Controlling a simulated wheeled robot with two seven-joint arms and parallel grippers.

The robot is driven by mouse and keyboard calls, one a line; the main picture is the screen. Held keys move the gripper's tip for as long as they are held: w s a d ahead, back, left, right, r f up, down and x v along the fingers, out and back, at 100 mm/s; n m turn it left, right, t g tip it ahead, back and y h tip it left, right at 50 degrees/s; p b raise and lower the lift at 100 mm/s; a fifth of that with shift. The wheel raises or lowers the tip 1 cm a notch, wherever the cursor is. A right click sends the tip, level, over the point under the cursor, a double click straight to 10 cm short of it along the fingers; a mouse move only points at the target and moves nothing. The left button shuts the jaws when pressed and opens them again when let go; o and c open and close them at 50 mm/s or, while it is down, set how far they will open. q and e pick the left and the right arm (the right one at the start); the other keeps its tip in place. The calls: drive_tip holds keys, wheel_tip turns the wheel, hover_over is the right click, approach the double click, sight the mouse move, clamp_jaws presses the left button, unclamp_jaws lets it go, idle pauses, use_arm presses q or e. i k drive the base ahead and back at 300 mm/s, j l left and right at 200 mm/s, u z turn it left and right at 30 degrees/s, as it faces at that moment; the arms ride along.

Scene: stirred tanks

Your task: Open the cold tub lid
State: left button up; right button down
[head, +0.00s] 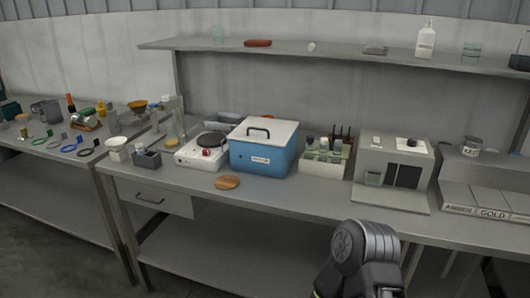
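The cold tub (262,157) is a blue box with a small white label on its front. It stands on the grey bench near the middle of the head view. Its white lid (279,133) lies flat on top and looks closed, with a dark arched handle (258,129) on it. A dark grey part of my own arm shows at the bottom right of the view, in front of the bench and well apart from the tub. Neither of my grippers can be seen.
A white hotplate (203,150) stands close left of the tub, and a pale rack with bottles (324,165) close right. A round wooden disc (227,182) lies in front. A grey machine (394,170) stands farther right. A shelf (340,53) runs above.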

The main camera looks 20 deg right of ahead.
sight(265, 126)
drive_tip(key=i+z, duration=0.2)
drive_tip(key=z, duration=0.15)
drive_tip(key=i+z, duration=0.25)
drive_tip(key=z, duration=0.15)
drive_tip(key=i+z, duration=0.2)
drive_tip(key=z, duration=0.15)
